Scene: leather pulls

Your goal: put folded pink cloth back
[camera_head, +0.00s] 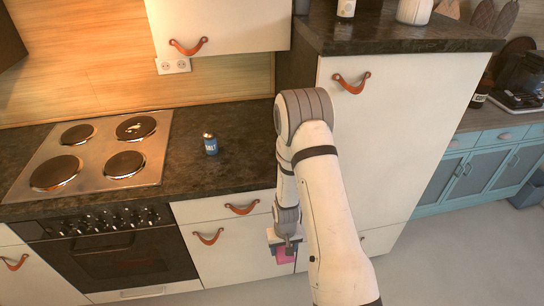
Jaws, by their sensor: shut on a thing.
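The folded pink cloth (286,256) is a small pink patch at the lower middle of the head view. My gripper (284,246) is shut on it and points down in front of the white cabinet fronts. The cloth hangs below the countertop level, and part of it is hidden by my gripper and arm. Next to it, the drawer with a leather pull (242,209) and the door below with another leather pull (208,237) look shut.
A dark countertop (235,170) holds a stove (95,150) and a blue salt shaker (210,144). A tall white cabinet (405,130) stands behind my arm. Blue cabinets (490,170) are at the right. Grey floor (440,260) is open at the lower right.

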